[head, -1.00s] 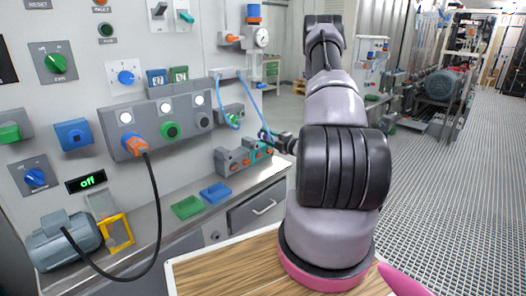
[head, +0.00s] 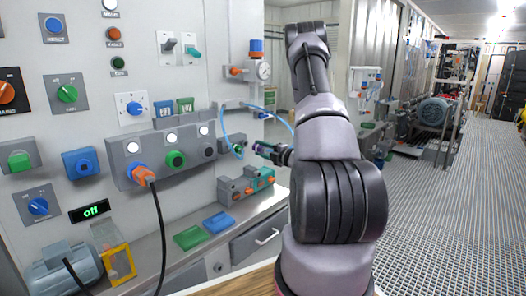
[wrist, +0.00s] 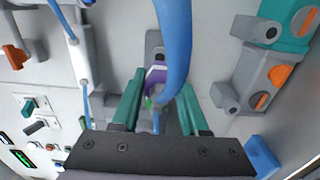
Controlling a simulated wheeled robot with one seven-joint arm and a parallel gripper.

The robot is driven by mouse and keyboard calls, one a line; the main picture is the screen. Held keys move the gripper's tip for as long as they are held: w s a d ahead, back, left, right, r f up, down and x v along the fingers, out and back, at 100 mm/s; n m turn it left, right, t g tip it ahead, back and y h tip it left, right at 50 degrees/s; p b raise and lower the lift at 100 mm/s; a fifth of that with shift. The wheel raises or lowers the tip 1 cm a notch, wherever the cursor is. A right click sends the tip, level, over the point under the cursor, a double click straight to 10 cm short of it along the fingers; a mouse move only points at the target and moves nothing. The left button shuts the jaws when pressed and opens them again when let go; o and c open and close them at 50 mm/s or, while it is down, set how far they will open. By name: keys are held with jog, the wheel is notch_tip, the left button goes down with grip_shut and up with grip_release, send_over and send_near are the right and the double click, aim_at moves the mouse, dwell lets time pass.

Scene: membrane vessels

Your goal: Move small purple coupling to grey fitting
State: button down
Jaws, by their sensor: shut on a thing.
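The small purple coupling (wrist: 155,75) sits between the teal fingers of my gripper (wrist: 158,108) in the wrist view. My gripper is shut on it. A blue hose (wrist: 175,38) passes in front of the coupling and hides part of it. A grey wall piece (wrist: 154,40) shows just behind the coupling; I cannot tell whether they touch. A grey fitting (wrist: 226,97) with a round stub stands to the right of my fingers, apart from them. In the head view my gripper (head: 264,149) is small and near the wall panel, above the grey fitting block (head: 230,191).
A teal block (wrist: 290,30) with an orange lever stands beside the grey one. A second blue hose with a white sleeve (wrist: 80,62) hangs at left. Green (head: 190,237) and blue (head: 217,221) pieces lie on the bench. The floor (head: 450,210) at right is clear.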

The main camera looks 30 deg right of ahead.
aim_at(266, 150)
jog(key=shift+x, duration=2.25)
jog(key=shift+w+a, duration=0.25)
jog(key=shift+w, duration=0.3)
dwell(0.5)
jog(key=shift+c, duration=1.7)
grip_release()
jog(key=v, duration=1)
jog(key=shift+s+d, duration=0.15)
jog(key=shift+s, duration=0.2)
